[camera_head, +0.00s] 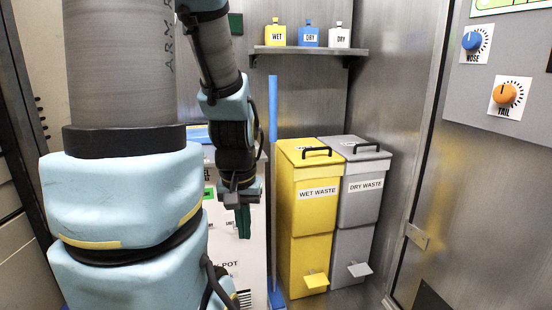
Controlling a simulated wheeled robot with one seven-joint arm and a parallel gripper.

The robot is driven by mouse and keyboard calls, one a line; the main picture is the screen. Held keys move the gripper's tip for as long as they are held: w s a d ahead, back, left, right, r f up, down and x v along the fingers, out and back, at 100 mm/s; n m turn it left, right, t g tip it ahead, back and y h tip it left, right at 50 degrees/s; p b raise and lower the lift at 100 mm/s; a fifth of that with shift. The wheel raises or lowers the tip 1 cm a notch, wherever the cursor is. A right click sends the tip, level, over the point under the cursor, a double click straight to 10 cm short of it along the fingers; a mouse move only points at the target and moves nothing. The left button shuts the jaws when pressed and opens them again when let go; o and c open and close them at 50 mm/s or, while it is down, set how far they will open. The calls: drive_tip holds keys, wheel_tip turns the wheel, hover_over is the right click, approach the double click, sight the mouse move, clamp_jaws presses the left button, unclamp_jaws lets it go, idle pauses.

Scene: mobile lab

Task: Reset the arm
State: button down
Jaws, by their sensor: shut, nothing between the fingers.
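My arm, grey and light blue, fills the left and middle of the head view. Its end hangs down with my gripper (243,221) pointing at the floor, in front of a white cabinet. The green fingers are together and nothing shows between them. My gripper is left of the yellow bin and apart from it. The lower arm joints hide much of the cabinet.
A yellow wet waste bin (306,225) and a grey dry waste bin (357,205) stand by the back wall. A blue pole (273,180) stands left of them. A shelf (303,50) holds three bottles. Wall knobs (505,94) are at right. The white cabinet (240,262) is close behind my gripper.

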wheel_tip(320, 180, up, 18)
drive_tip(key=p, duration=1.8)
drive_tip(key=shift+r, duration=0.2)
